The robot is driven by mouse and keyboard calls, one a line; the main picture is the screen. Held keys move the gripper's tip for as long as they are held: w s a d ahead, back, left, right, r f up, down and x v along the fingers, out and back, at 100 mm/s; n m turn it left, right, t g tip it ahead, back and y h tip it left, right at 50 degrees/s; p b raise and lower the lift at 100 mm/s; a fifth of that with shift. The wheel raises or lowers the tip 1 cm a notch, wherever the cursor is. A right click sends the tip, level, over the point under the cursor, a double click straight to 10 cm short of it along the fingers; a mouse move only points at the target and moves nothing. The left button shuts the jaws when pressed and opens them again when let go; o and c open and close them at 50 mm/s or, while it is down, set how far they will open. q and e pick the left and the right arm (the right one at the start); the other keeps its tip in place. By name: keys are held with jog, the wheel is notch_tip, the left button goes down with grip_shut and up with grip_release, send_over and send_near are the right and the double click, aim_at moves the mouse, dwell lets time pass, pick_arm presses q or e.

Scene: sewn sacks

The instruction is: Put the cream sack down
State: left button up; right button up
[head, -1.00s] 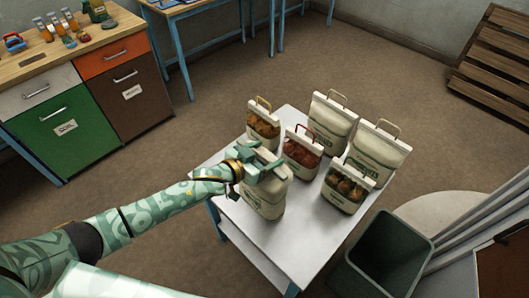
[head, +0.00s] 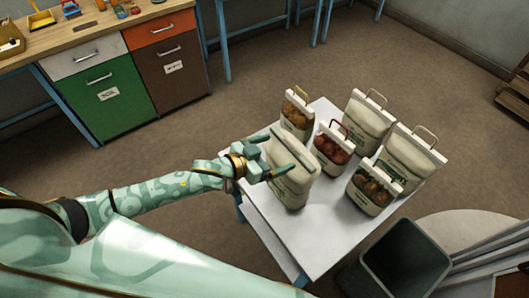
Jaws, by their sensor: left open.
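The cream sack (head: 291,187) stands on the white table (head: 283,238), near its left edge. It looks upright, its base on or very close to the tabletop. My left gripper (head: 287,159) is at the top of this sack, its two fingers spread apart on either side of the sack's upper part. The gripper is open, and the fingers hide part of the sack's top. I cannot tell whether a finger still touches the cloth. My right gripper is not in view.
Other sacks stand close by: one with orange contents (head: 296,115), one with red contents (head: 331,150), one with brown contents (head: 372,190), and two larger pale ones (head: 368,120) (head: 407,162). A dark green bin (head: 400,262) stands right of the table. The table's front part is clear.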

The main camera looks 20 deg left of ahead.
pick_arm(q)
jog(key=shift+v, duration=1.8)
jog(key=s+a+f+n+g+y, duration=0.15)
jog(key=s+a+f, duration=0.25)
jog(key=f, duration=0.5)
jog(key=s+a+f+g+y, duration=0.1)
jog(key=s+a+f+y, duration=0.25)
jog(key=f, duration=0.55)
jog(key=s+a+f+n+g+y, duration=0.1)
jog(key=s+a+f+g+y, duration=0.2)
jog(key=f, duration=0.6)
jog(key=s+d+f+g, duration=0.1)
jog(key=s+f, duration=0.4)
jog(key=s, duration=0.9)
jog(key=s+d+f+g, duration=0.1)
jog(key=s+f+g, duration=0.3)
jog(key=s, duration=1)
notch_tip(320, 180, down, 2)
jog(key=shift+s+f+n, duration=0.2)
jog(key=shift+s+n, duration=0.15)
jog(key=shift+f, duration=0.1)
notch_tip(320, 180, down, 9)
jog(key=b, duration=0.9)
jog(key=shift+s, duration=0.45)
